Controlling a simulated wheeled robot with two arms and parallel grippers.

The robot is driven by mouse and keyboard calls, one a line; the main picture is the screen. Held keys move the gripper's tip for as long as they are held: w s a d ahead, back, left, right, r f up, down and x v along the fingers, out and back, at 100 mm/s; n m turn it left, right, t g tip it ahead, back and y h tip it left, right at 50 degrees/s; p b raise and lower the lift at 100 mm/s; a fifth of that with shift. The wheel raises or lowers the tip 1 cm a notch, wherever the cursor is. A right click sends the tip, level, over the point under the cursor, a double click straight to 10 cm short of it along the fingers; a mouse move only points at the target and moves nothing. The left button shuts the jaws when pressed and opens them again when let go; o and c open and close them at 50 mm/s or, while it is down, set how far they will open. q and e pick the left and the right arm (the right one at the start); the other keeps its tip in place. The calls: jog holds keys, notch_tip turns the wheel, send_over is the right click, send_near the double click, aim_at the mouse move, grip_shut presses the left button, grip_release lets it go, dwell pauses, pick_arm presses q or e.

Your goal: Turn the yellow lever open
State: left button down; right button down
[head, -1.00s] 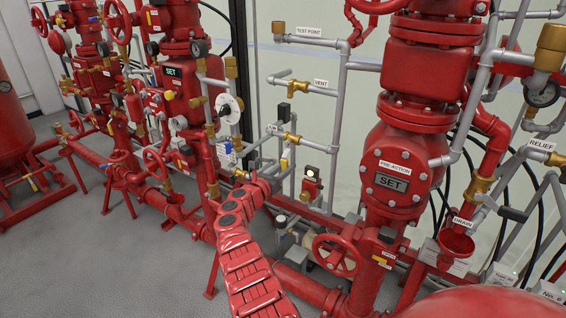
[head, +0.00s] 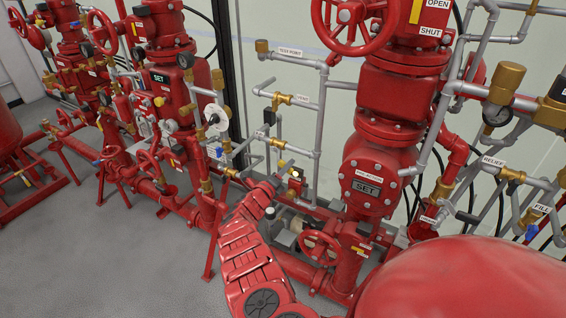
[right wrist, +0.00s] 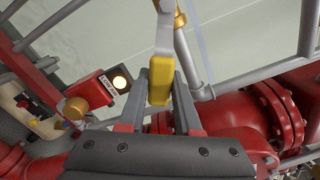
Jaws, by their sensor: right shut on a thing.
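The yellow lever (right wrist: 160,84) is a short yellow grip on a pale grey arm, between the fingers of my right gripper (right wrist: 163,98) in the right wrist view. The gripper is shut on it. In the head view my right gripper (head: 276,182) is at the small pipework left of the red SET valve, with the yellow lever (head: 281,163) showing just beyond it. The lever's pivot is not clear. My left gripper is out of view.
A red box with a lit lamp (right wrist: 119,80) is left of the lever. A thick red flanged pipe (right wrist: 245,112) runs at the right. The red SET valve (head: 370,180) stands right of my arm, with a red handwheel (head: 319,247) below. Open grey floor (head: 95,250) lies at left.

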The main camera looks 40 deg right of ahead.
jog(key=r+n+p, duration=0.1)
jog(key=s+r+n+p, duration=0.1)
jog(key=n, duration=0.1)
jog(key=shift+d+r+p, duration=0.15)
jog(key=shift+d+p, duration=0.05)
jog(key=shift+p, duration=0.1)
jog(key=shift+r+n+p, duration=0.35)
jog(key=shift+r+n, duration=0.05)
jog(key=shift+n, duration=0.35)
jog(key=shift+r+n+p, duration=0.35)
jog(key=shift+n, duration=0.4)
jog(key=c, duration=0.6)
grip_release()
jog(key=shift+r, duration=0.1)
jog(key=p+v, duration=0.2)
jog(key=v, duration=1.5)
jog(key=shift+a, duration=0.2)
